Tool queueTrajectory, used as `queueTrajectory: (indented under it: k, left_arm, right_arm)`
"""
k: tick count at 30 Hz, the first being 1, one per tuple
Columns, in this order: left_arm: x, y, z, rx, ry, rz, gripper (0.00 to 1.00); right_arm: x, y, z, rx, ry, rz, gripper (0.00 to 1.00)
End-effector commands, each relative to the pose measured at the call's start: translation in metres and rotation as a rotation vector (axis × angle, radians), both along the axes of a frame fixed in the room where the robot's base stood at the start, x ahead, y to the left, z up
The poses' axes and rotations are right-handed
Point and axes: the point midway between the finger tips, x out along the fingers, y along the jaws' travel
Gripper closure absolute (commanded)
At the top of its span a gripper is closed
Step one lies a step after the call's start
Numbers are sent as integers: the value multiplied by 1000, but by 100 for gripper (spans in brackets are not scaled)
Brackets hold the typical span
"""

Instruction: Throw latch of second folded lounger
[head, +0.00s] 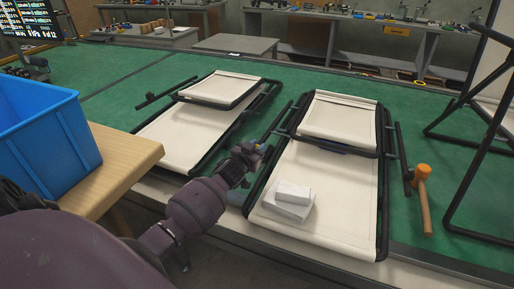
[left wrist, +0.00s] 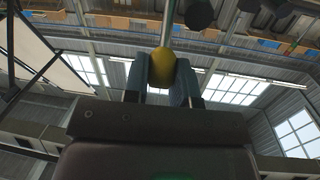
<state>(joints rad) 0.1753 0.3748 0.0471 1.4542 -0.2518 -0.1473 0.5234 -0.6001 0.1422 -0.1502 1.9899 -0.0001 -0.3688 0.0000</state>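Two folded loungers with cream fabric and black tube frames lie on the green surface, one at the left (head: 185,133) and one at the right (head: 335,190). My left gripper (head: 257,150) is at the left side of the right lounger, by the lower end of a black bar (head: 277,122) on its frame. In the left wrist view my left gripper (left wrist: 162,75) has its fingers on both sides of a rounded yellow knob (left wrist: 163,62), seemingly touching it. My right gripper is out of view.
Small white blocks (head: 293,192) lie on the right lounger. An orange-headed mallet (head: 424,195) lies to its right, near a black folding frame (head: 462,165). A blue crate (head: 45,145) stands on a wooden table (head: 125,155) at the left.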

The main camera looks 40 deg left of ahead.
Motion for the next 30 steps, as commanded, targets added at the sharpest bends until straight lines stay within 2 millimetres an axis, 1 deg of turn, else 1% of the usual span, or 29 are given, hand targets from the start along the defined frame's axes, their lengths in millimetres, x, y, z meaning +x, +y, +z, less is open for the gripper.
queueTrajectory:
  k: [1, 5, 13, 17, 20, 23, 30]
  left_arm:
    - [-2, -1, -6, -4, 12, 2, 69]
    - [-2, -1, -5, -4, 9, 1, 49]
    - [-1, 0, -3, -2, 5, 1, 49]
    - [-6, -1, -2, -1, 4, 0, 49]
    - [-17, -2, -1, -3, 5, 1, 49]
    - [-33, -4, 1, -4, 5, 1, 49]
    - [-74, -9, 4, -3, 6, 1, 49]
  right_arm:
    - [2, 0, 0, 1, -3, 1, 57]
    - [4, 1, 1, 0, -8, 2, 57]
    - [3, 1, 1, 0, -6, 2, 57]
    - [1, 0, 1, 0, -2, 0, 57]
    - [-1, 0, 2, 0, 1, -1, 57]
    - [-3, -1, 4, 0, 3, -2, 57]
    - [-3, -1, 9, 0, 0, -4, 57]
